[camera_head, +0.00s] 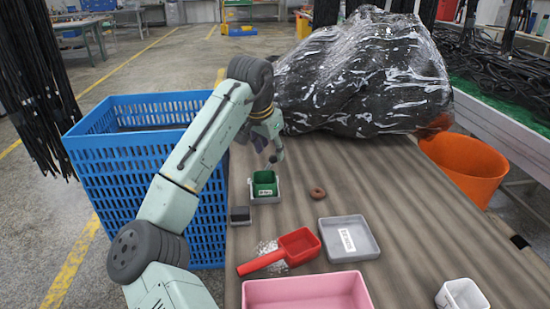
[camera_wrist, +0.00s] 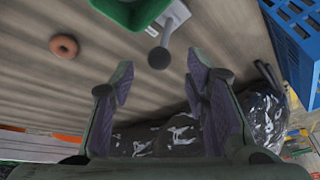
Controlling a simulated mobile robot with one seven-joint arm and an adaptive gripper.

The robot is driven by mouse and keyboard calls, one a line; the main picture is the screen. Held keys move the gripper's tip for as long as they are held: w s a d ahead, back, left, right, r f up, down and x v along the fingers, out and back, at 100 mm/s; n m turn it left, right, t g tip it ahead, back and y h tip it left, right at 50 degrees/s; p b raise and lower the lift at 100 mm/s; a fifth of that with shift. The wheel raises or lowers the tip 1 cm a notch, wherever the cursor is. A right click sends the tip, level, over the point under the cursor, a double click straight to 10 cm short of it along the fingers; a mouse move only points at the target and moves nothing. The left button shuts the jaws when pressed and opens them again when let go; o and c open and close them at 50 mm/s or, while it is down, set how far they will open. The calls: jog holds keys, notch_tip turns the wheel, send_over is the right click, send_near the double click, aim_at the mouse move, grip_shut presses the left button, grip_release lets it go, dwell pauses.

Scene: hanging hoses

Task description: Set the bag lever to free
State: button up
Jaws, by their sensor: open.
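A small pale holder with a green tray (camera_head: 264,183) and a white label stands on the table; the label is too small to read. In the wrist view the green tray (camera_wrist: 130,14) is at the top edge, and a lever with a round grey knob (camera_wrist: 158,58) sticks out from its pale base. My gripper (camera_head: 272,152) is just beyond the tray in the head view. In the wrist view my gripper (camera_wrist: 160,78) is open and empty, with the knob ahead, roughly between its fingertips. I cannot tell the lever's setting.
A large plastic-wrapped black bag (camera_head: 365,80) lies at the table's back. A blue crate (camera_head: 150,170) stands left, an orange bucket (camera_head: 463,170) right. A brown ring (camera_head: 318,193), grey tray (camera_head: 348,239), red scoop (camera_head: 285,250) and pink tray (camera_head: 308,292) lie nearer. The table's right is mostly clear.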

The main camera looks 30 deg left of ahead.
aim_at(273, 156)
jog(key=x, duration=0.5)
jog(key=shift+w+f, duration=0.2)
jog(key=shift+f, duration=0.05)
jog(key=shift+c, duration=0.5)
grip_shut()
